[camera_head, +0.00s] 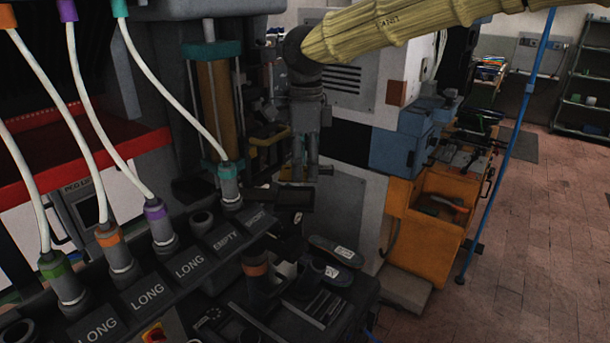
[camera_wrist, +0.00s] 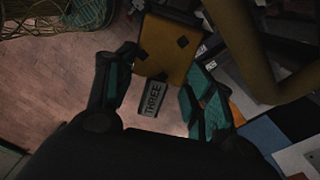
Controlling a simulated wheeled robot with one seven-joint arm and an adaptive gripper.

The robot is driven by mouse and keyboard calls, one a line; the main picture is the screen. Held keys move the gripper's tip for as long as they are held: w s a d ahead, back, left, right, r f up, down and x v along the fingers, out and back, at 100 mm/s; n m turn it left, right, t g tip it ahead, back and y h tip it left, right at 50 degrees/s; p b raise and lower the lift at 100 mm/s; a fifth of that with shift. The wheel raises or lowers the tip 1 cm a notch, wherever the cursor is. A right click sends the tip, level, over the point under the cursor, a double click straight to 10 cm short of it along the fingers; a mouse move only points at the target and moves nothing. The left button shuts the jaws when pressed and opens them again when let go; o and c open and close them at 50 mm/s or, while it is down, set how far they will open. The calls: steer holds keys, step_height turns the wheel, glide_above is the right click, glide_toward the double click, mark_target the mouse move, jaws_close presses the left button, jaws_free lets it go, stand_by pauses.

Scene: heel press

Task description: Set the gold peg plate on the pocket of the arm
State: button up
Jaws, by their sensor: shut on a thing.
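In the wrist view the gold plate (camera_wrist: 167,48), a flat gold piece with small dark square marks, lies between the tips of my gripper (camera_wrist: 165,65). My gripper is shut on it, with teal-lined fingers on either side. A grey block marked THREE (camera_wrist: 153,98) shows just below the plate, between the fingers. A dark flat rectangular piece (camera_head: 294,196) is just below the gripper, perhaps the arm with the pocket, but I cannot tell.
A row of grey sockets marked LONG, EMPTY and SHORT (camera_head: 190,265) with white hoses fills the lower left. Dark shoe forms (camera_head: 265,280) and soles (camera_head: 335,248) lie below my gripper. An orange cabinet (camera_head: 435,225) stands to the right; the brick floor (camera_head: 540,230) is open beyond it.

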mark_target(305, 171)
steer(key=shift+f+p, duration=0.75)
steer(key=shift+f, duration=0.7)
steer(key=shift+w+a+f+p, duration=0.15)
steer(key=shift+f+p, duration=0.35)
steer(key=shift+f, duration=0.2)
steer(key=shift+f, duration=0.6)
steer(key=o, duration=1.2)
steer(key=shift+o, duration=0.2)
steer(key=shift+r, duration=0.1)
steer(key=shift+r, duration=0.6)
step_height(305, 171, up, 12)
steer(key=b, duration=0.3)
steer(key=shift+f, duration=0.15)
